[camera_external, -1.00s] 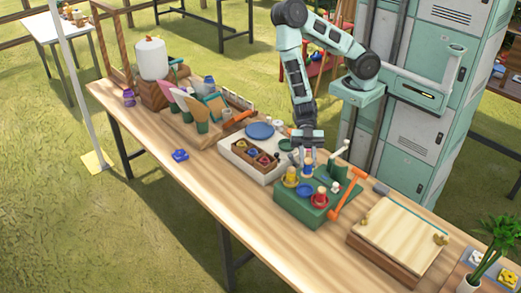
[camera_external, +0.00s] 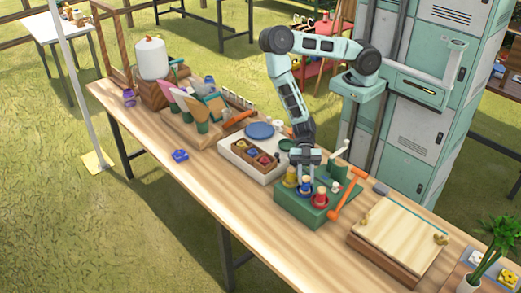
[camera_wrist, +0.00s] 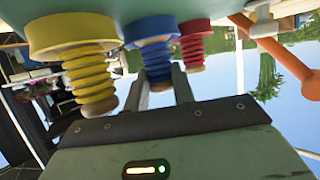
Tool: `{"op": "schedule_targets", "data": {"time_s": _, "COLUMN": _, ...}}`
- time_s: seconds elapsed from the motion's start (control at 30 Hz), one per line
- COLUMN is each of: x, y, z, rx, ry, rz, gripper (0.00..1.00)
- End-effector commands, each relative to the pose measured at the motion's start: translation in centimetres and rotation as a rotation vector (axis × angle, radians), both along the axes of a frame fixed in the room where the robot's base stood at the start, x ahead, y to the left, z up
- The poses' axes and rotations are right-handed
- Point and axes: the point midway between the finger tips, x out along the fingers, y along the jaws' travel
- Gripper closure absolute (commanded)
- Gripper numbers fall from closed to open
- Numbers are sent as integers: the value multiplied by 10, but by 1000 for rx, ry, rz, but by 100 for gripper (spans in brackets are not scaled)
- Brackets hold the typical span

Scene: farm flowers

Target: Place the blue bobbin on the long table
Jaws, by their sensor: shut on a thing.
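The blue bobbin (camera_external: 305,188) stands on the green block (camera_external: 290,205), between a yellow bobbin (camera_external: 290,178) and a red bobbin (camera_external: 320,199). My gripper (camera_external: 306,172) is down at the blue bobbin from above and is shut on it. In the wrist view the blue bobbin (camera_wrist: 153,34) lies between my two fingers, with the yellow bobbin (camera_wrist: 80,55) to the left and the red bobbin (camera_wrist: 193,46) to the right. The long table (camera_external: 205,190) is wooden and carries the green block. My fingers partly hide the bobbin's top.
A white box with a compartmented wooden tray (camera_external: 256,155) is left of the green block. An orange-handled tool (camera_external: 345,203) and a pale board (camera_external: 400,233) are to its right. A blue piece (camera_external: 180,155) lies on the left part. The table's near middle is clear.

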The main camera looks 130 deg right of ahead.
Motion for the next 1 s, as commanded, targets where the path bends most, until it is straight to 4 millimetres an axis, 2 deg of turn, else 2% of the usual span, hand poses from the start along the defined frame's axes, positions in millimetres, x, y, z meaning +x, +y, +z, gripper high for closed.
{"op": "schedule_targets", "data": {"time_s": 0.2, "x": 0, "y": 0, "z": -6, "rx": 0, "ry": 0, "rz": 0, "gripper": 97}}
{"op": "schedule_targets", "data": {"time_s": 0.23, "x": 0, "y": 0, "z": -6, "rx": 0, "ry": 0, "rz": 0, "gripper": 72}}
{"op": "schedule_targets", "data": {"time_s": 0.3, "x": 0, "y": 0, "z": -5, "rx": 0, "ry": 0, "rz": 0, "gripper": 53}}
{"op": "schedule_targets", "data": {"time_s": 0.73, "x": -1, "y": -1, "z": -2, "rx": 0, "ry": 2, "rz": -2, "gripper": 53}}
{"op": "schedule_targets", "data": {"time_s": 1.0, "x": -38, "y": -37, "z": 6, "rx": -3, "ry": 0, "rz": -5, "gripper": 53}}
